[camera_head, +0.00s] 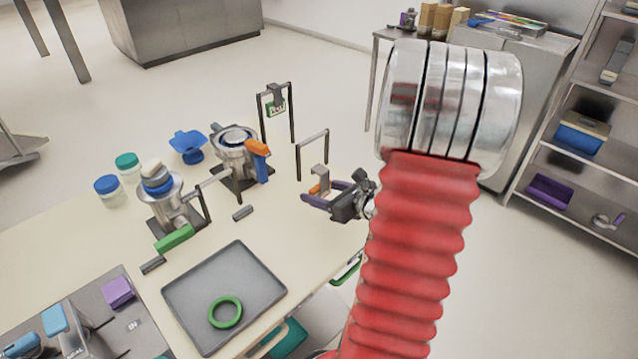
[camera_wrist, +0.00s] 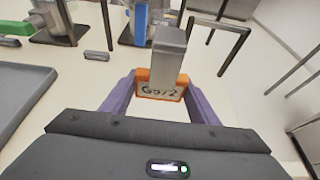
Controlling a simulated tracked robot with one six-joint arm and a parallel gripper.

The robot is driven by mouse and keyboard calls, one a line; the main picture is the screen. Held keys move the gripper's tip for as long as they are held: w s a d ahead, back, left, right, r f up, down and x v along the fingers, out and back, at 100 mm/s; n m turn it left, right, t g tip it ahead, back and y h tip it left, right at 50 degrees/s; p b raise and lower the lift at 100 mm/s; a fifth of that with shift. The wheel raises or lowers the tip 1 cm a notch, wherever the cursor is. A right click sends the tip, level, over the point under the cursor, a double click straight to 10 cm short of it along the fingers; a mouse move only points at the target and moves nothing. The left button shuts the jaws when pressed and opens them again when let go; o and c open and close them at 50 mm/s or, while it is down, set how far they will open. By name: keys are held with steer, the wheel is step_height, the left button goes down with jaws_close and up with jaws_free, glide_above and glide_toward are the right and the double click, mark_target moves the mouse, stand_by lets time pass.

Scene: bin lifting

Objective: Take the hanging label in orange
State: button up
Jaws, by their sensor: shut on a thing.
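The orange label (camera_wrist: 160,84) carries the dark marking "G572" and hangs below a grey metal block (camera_wrist: 168,45). In the head view the orange label (camera_head: 315,188) shows as a small patch partly covered by my gripper (camera_head: 318,192). In the wrist view the two purple fingers of my gripper (camera_wrist: 158,90) are on either side of the label, shut on it. The label and block are apart from the black hanging frame (camera_head: 312,146), whose crossbar is bare. In the wrist view this frame (camera_wrist: 222,24) stands behind and to the right.
A second frame at the back holds a green label (camera_head: 276,107). A grey tray (camera_head: 250,262) with a green ring (camera_head: 225,312) lies in front. The table's right edge is near my gripper.

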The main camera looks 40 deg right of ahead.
steer(key=shift+r, duration=0.35)
stand_by(0.7)
steer(key=shift+s, duration=0.1)
steer(key=shift+s, duration=3.5)
